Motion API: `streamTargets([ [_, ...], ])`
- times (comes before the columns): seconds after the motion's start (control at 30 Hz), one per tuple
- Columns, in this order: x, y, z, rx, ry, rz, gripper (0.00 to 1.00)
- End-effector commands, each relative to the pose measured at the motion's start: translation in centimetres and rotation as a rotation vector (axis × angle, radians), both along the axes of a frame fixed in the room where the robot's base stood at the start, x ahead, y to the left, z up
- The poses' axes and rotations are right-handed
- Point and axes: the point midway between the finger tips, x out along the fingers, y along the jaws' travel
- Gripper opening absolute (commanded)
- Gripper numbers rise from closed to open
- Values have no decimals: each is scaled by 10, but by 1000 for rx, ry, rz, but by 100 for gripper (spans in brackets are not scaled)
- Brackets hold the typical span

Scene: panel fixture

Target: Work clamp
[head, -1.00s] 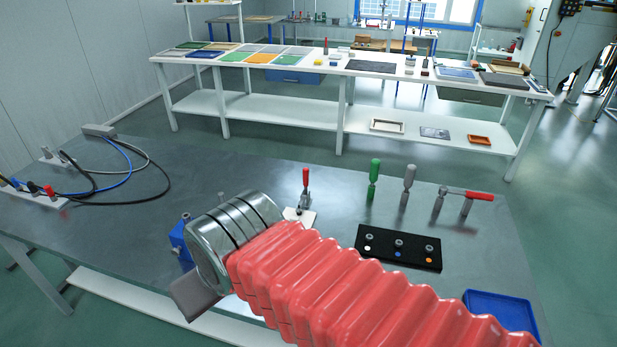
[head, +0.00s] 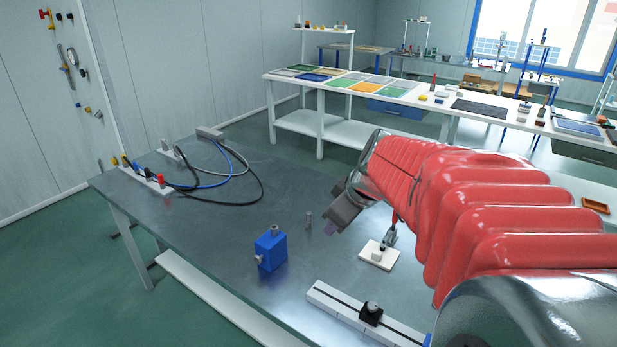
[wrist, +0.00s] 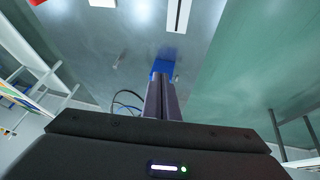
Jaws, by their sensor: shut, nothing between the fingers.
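The clamp (head: 390,238) is a small metal toggle clamp on a white base plate (head: 369,256), on the grey table. A red part of its handle shows beside my red-sleeved arm, which hides the rest. My gripper (head: 331,228) is above the table, to the left of the clamp in the head view and apart from it. In the wrist view my gripper (wrist: 162,82) has its two dark fingers together and empty. They point toward a blue box (wrist: 163,67), which stands on the table in the head view (head: 271,250).
A white rail with a black slider (head: 371,313) lies at the front. A small grey peg (head: 309,219) stands behind the blue box. Cables (head: 225,175) and a connector strip (head: 145,176) lie at the back left. The table middle left is clear.

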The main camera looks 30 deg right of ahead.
Motion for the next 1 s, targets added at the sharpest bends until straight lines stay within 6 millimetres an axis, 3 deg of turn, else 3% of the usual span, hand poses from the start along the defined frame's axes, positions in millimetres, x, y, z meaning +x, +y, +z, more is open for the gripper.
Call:
streamTargets([
  [0.03, 5, -21, -5, -8, -5, 7, 0],
  [0.3, 22, -129, -28, -93, -63, 96, 0],
  [0.5, 15, -215, -52, -176, -103, 147, 0],
  [0.6, 8, -248, -63, -215, -116, 167, 0],
  [0.77, 2, -275, -72, -251, -128, 185, 0],
  [1.0, 1, -278, -72, -257, -130, 191, 0],
])
